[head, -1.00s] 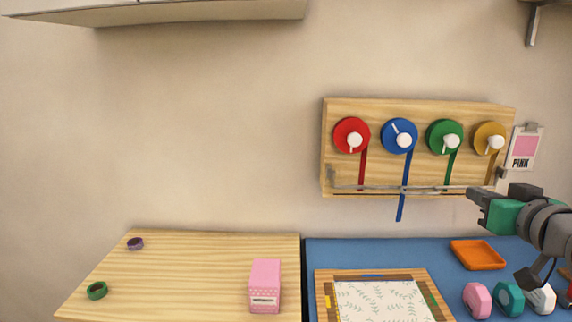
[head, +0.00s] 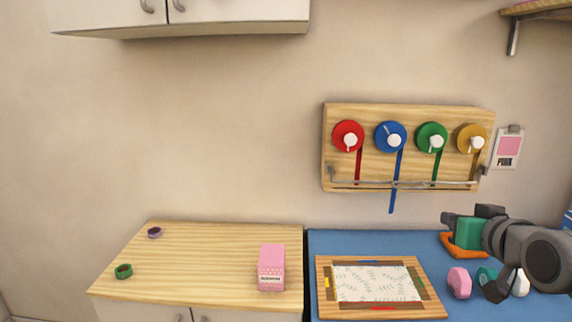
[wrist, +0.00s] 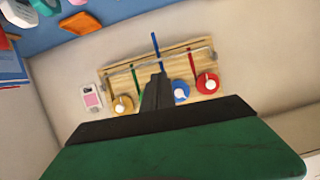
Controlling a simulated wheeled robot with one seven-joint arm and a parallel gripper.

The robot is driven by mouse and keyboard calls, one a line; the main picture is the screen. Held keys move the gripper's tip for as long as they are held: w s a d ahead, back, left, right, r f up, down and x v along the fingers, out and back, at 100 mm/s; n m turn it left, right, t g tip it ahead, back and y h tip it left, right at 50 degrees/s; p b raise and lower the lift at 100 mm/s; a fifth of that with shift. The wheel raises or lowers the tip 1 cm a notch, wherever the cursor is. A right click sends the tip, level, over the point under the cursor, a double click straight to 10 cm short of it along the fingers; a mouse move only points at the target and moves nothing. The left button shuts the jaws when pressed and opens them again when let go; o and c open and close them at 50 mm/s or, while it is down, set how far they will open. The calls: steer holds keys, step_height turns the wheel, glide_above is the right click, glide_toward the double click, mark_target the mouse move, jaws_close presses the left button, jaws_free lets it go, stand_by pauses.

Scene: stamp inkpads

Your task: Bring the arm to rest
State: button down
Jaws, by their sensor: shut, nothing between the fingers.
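My gripper (head: 447,218) is at the right in the head view, above the blue mat and in front of the orange tray (head: 462,251). Its fingers point left and are shut with nothing between them. In the wrist view the closed fingers (wrist: 157,90) show as a dark shape in front of the wooden ribbon board. My arm comes in from the right and hides part of the tray and of the stamps below it.
A ribbon board (head: 408,115) with several coloured spools hangs on the wall. A framed leaf-pattern sheet (head: 375,283) lies on the blue mat (head: 335,241). Pink (head: 459,282), teal (head: 486,275) and white (head: 521,284) stamps stand right. A pink box (head: 271,267) stands on the left wooden top.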

steer(key=s+a+f+g+y+p, duration=0.1)
steer(key=s+a+f+g+p, duration=0.3)
steer(key=a, duration=0.4)
steer(key=s+a+f+g+p, duration=0.3)
steer(key=a+f+g+p, duration=0.1)
steer(key=a+f+p, duration=0.25)
steer(key=s+a+f+n+g+p, duration=0.1)
steer(key=s+a+f+g, duration=0.1)
steer(key=s, duration=0.5)
step_height(320, 180, down, 2)
steer(key=shift+a+f+g+h+p, duration=0.15)
steer(key=shift+a+g+h+p, duration=0.2)
steer(key=shift+a, duration=0.2)
